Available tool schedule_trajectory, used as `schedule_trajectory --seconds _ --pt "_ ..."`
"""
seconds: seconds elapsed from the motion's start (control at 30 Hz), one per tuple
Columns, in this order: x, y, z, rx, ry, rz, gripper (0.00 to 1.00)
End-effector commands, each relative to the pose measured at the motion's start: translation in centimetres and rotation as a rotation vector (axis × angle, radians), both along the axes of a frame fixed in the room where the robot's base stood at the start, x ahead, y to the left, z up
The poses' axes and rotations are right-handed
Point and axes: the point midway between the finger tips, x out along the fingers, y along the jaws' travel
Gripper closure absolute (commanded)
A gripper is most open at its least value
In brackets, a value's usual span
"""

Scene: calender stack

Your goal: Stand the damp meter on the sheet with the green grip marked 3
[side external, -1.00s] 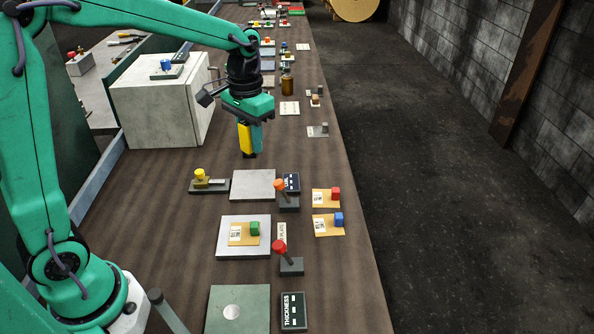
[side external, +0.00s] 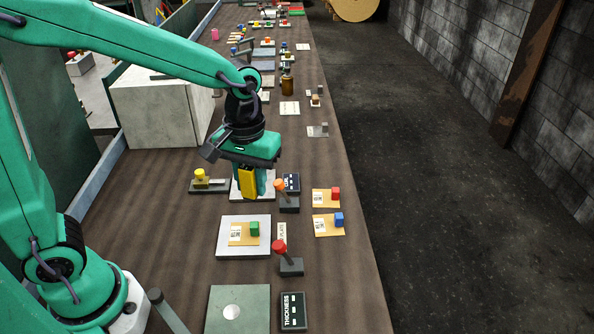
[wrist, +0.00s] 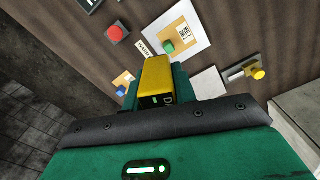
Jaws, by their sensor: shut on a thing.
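The yellow damp meter (side external: 248,184) is held in my gripper (side external: 250,176), which is shut on it. It hangs roughly upright in front of a grey plate; its gap above that plate is hard to judge. The meter also shows in the wrist view (wrist: 158,76). The tan sheet (side external: 238,240) with a green grip (side external: 255,228) lies on a pale square plate (side external: 230,251), nearer the camera than the meter. The sheet has a white label, whose number is too small to read. In the wrist view the green grip (wrist: 168,47) is just beyond the meter.
Two orange sheets with a red grip (side external: 336,193) and a blue grip (side external: 339,218) lie at the right. Levers with an orange knob (side external: 279,184) and a red knob (side external: 279,245) stand beside the plates. A yellow-knobbed fixture (side external: 200,175) is at left.

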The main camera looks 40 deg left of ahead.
Motion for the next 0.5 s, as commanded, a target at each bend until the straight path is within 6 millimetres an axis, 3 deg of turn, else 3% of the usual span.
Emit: schedule_trajectory --seconds 0.2,0.5 --pt "-3.4 -2.3 -1.0 -0.001 -0.001 0.145 1.00" --pt "-7.2 -4.1 -2.4 -0.001 -0.001 0.321 1.00"
